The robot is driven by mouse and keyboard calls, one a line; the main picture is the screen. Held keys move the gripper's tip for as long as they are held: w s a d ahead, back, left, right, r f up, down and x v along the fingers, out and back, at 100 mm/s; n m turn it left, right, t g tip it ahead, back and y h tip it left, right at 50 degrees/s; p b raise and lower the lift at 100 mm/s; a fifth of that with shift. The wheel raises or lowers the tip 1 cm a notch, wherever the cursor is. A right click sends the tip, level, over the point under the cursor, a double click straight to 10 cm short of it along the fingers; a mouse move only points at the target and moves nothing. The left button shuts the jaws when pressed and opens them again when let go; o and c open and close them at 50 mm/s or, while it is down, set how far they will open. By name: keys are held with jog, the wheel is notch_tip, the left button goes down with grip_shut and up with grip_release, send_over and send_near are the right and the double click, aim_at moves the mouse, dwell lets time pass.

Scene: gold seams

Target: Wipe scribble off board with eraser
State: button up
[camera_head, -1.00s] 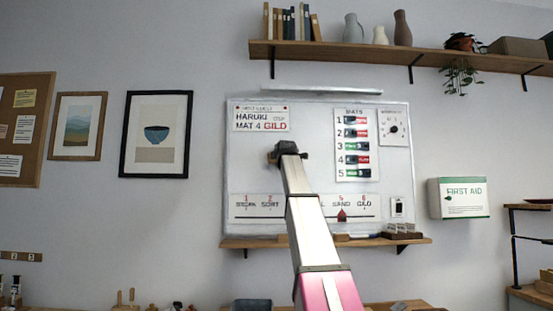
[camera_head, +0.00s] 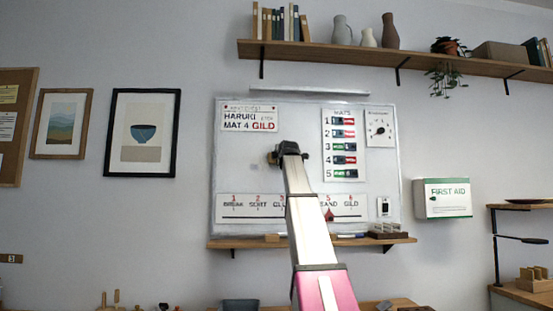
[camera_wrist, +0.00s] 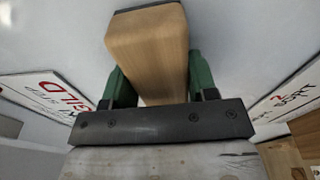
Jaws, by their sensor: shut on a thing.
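The white board (camera_head: 300,187) hangs on the wall in the head view, with its surface also around my gripper in the wrist view (camera_wrist: 245,45). My gripper (camera_wrist: 158,85) has green fingers shut on a wooden block, the eraser (camera_wrist: 148,45), with a dark strip at its far end. In the head view my gripper (camera_head: 277,156) is in front of the board's middle, between the HARUKI card and the MATS card. I cannot tell whether the eraser touches the board. No scribble shows; my arm and the eraser hide part of the board.
The board carries a HARUKI card (camera_head: 250,119), a MATS card (camera_head: 344,146), a dial (camera_head: 379,128) and a step strip (camera_head: 245,213). A ledge (camera_head: 225,243) below holds a marker and a small rack (camera_head: 388,230). A shelf (camera_head: 330,57) hangs above.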

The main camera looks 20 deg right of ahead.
jog(key=shift+s+d, duration=0.15)
jog(key=shift+d, duration=0.75)
jog(key=shift+s+d, duration=0.15)
jog(key=shift+d, duration=0.7)
jog(key=s+a, duration=0.1)
jog(key=s, duration=0.5)
jog(key=shift+a, duration=0.15)
jog(key=s, duration=0.3)
jog(key=shift+a, duration=0.25)
jog(key=shift+w+a, duration=0.1)
